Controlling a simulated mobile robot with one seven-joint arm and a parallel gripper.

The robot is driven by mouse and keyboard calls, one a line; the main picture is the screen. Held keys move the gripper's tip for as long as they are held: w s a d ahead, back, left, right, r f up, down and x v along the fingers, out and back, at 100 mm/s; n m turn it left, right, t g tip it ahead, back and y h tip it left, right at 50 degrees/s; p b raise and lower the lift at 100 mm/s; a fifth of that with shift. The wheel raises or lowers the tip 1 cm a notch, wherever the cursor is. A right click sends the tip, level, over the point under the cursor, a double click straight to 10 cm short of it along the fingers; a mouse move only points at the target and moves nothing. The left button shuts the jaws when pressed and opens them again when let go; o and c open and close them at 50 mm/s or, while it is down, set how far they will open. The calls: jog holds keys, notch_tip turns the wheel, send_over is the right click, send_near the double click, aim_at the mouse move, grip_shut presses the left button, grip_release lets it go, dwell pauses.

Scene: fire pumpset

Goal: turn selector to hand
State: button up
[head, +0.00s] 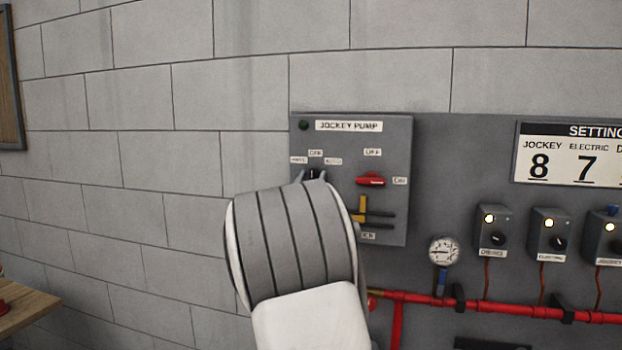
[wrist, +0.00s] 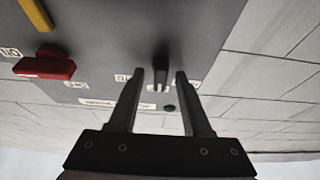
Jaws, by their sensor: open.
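The jockey pump panel (head: 385,222) is a grey box on the wall board. Its dark selector knob (head: 312,174) is at upper left, with a HAND label (head: 298,160) to the left, OFF (head: 316,153) above and AUTO (head: 334,161) to the right. My gripper (head: 311,177) reaches the knob, and my arm hides the area below it. In the wrist view, which is upside down, my gripper (wrist: 160,74) is open. The selector knob (wrist: 161,68) stands between its fingertips, with gaps on both sides. Its pale mark seems to face the OFF label, partly hidden.
A red switch handle (head: 371,181) and a yellow lever (head: 362,212) are right of the knob on the panel. A gauge (head: 443,252), small control boxes (head: 491,232) and a red pipe (head: 480,304) are further right.

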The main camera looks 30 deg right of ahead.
grip_shut()
jog(key=shift+n, duration=0.3)
jog(key=n+t+y+b, duration=0.1)
jog(key=n+y, duration=0.1)
jog(key=n, duration=0.2)
jog(key=n+t+y+b, duration=0.1)
jog(key=n+b, duration=0.1)
jog(key=n, duration=0.2)
jog(key=n+y+b, duration=0.1)
jog(key=n+y, duration=0.1)
jog(key=n, duration=0.1)
jog(key=shift+n+t+y+b, duration=0.3)
jog(key=shift+n+t, duration=0.1)
jog(key=shift+n, duration=0.3)
grip_release()
